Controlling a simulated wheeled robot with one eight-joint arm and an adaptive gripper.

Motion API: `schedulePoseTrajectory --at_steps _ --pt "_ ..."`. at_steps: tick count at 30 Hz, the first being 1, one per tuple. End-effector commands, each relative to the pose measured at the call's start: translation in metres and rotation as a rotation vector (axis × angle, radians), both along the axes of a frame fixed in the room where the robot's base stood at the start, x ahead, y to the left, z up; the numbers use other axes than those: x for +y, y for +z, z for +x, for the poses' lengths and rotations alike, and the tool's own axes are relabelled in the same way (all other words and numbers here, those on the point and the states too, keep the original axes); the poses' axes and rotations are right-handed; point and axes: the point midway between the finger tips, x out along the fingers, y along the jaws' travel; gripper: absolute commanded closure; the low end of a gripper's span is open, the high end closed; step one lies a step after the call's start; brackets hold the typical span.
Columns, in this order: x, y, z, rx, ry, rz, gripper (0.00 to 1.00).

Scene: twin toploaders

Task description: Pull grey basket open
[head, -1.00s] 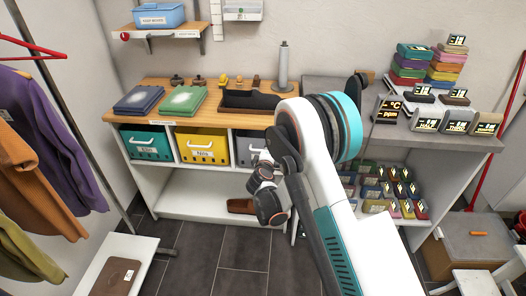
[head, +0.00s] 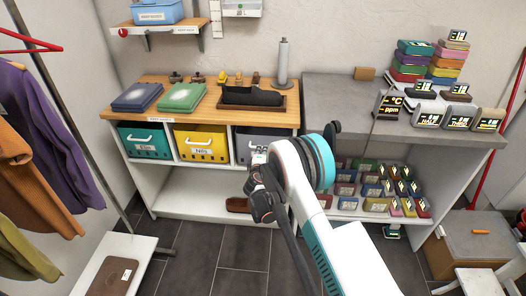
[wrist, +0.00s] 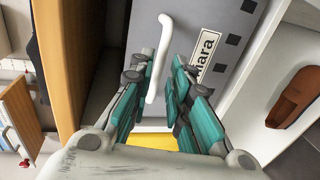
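The grey basket (head: 272,138) sits in the right compartment of the white shelf unit, partly hidden by my arm in the head view. In the wrist view the grey basket (wrist: 228,30) fills the top middle, with a white label reading "Mara". Its white handle (wrist: 160,60) runs between my gripper's two teal fingers. My gripper (wrist: 161,64) is open, with a finger on each side of the handle; gaps show beside it. In the head view my gripper (head: 257,158) is at the basket's front.
A yellow basket (head: 202,146) and a teal basket (head: 145,144) stand left of the grey one. The wooden top (head: 205,110) is above. A brown shoe (wrist: 295,95) lies on the lower shelf. The floor in front is clear.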

Motion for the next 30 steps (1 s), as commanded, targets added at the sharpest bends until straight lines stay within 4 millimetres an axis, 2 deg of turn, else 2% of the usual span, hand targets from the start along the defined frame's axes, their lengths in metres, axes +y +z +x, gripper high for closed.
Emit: schedulePoseTrajectory --at_steps 3,10,20,21,23,30 --pt "-0.001 -0.007 0.020 0.000 0.000 0.001 0.83" --pt "-0.001 -0.010 0.042 0.000 0.000 0.001 0.83" --pt "-0.001 -0.009 0.046 0.000 0.001 0.001 0.83" --pt "-0.001 -0.009 0.046 0.000 0.001 0.001 0.85" --pt "-0.001 -0.009 0.046 0.000 0.001 0.001 0.99" --pt "-0.001 -0.010 0.046 0.000 0.001 0.001 1.00"
